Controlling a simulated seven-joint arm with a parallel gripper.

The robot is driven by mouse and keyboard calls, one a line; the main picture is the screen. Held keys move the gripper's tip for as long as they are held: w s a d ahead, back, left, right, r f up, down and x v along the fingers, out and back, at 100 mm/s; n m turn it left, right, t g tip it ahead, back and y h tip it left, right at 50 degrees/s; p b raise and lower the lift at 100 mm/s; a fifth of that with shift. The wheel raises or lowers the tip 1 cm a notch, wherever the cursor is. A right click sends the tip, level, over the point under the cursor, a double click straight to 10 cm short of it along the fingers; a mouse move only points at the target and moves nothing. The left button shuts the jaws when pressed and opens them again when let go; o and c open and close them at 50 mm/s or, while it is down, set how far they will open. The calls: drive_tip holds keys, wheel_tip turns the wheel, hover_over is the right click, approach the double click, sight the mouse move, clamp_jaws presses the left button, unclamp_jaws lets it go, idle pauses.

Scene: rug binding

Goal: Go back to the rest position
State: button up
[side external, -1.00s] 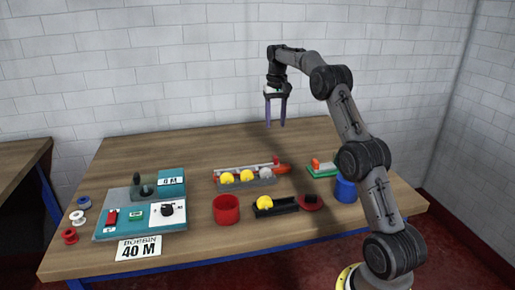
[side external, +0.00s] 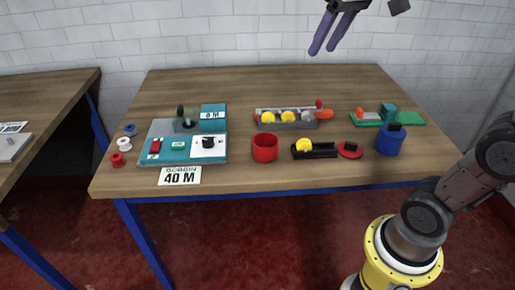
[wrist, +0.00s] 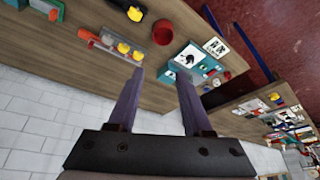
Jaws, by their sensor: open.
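My gripper (side external: 324,50) is at the top of the side view, high above the back of the wooden table (side external: 250,88). Its two purple fingers are apart, with nothing between them. In the wrist view my gripper (wrist: 160,75) also shows its fingers spread and empty, with the table and white wall beyond. The gripper touches nothing on the table. Most of my upper arm is outside the side view; only lower links show at the right.
A teal panel (side external: 157,128) with switches is on the left. A red cup (side external: 265,148), a grey rack with yellow bobbins (side external: 286,124), a black holder (side external: 318,152) and a blue pot (side external: 390,141) stand toward the right. Small spools (side external: 124,144) lie at the left edge. The back strip is clear.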

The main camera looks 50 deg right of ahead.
drive_tip(key=s+a+f+n+t, duration=0.1)
drive_tip(key=s+a+f, duration=0.4)
drive_tip(key=s+f, duration=0.8)
drive_tip(key=shift+f+n+y, duration=0.4)
drive_tip(key=shift+f+n, duration=0.5)
drive_tip(key=shift+s, duration=0.1)
